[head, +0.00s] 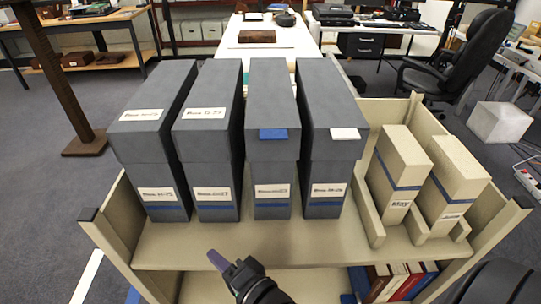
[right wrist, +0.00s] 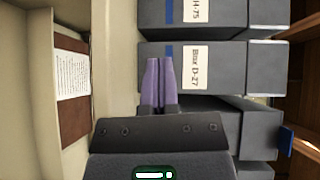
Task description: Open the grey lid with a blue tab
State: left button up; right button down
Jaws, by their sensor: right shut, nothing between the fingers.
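The grey lid with a blue tab (head: 268,105) sits closed on the third grey box from the left on the cart; its blue tab (head: 273,134) sticks out at the front. The box body (head: 271,175) below it has a label and a blue band. My right gripper (head: 216,259), with purple fingers, is shut and empty, in front of the boxes, low and to the left of this box. In the right wrist view the shut fingers (right wrist: 158,62) point at a labelled box, and the blue tab (right wrist: 286,141) shows at the right. My left gripper is out of view.
Two more grey boxes (head: 143,110) stand to the left. A grey box with a white tab (head: 344,133) stands close on the right. Two cream boxes (head: 402,155) are further right. The cart's front strip (head: 300,243) is clear.

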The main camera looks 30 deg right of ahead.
jog(key=d+r+m+t+h, duration=0.1)
jog(key=m+t, duration=0.1)
jog(key=m, duration=0.1)
jog(key=d+r+m+t+h, duration=0.1)
jog(key=m+t+h, duration=0.1)
jog(key=m, duration=0.2)
jog(key=d+r+m+t+h, duration=0.1)
jog(key=r+m+t, duration=0.1)
jog(key=m, duration=0.2)
jog(key=shift+w+d, duration=0.25)
jog(key=shift+d, duration=0.15)
jog(key=s+d+r+m+t+h, duration=0.15)
jog(key=s+d+m+h, duration=0.35)
jog(key=m+h, duration=1)
jog(key=m+p, duration=0.2)
jog(key=p, duration=0.1)
send_near(275, 133)
jog(key=w+d, duration=0.2)
jog(key=w, duration=0.1)
jog(key=shift+r+g+y, duration=0.25)
jog(key=shift+g+y, duration=0.05)
jog(key=shift+g, duration=0.05)
jog(key=r, duration=0.1)
jog(key=r+p, duration=0.2)
jog(key=shift+w+d+r, duration=0.15)
jog(key=shift+w+r, duration=0.15)
jog(key=shift+r, duration=0.05)
jog(key=shift+r+p, duration=0.25)
jog(key=shift+p, duration=0.05)
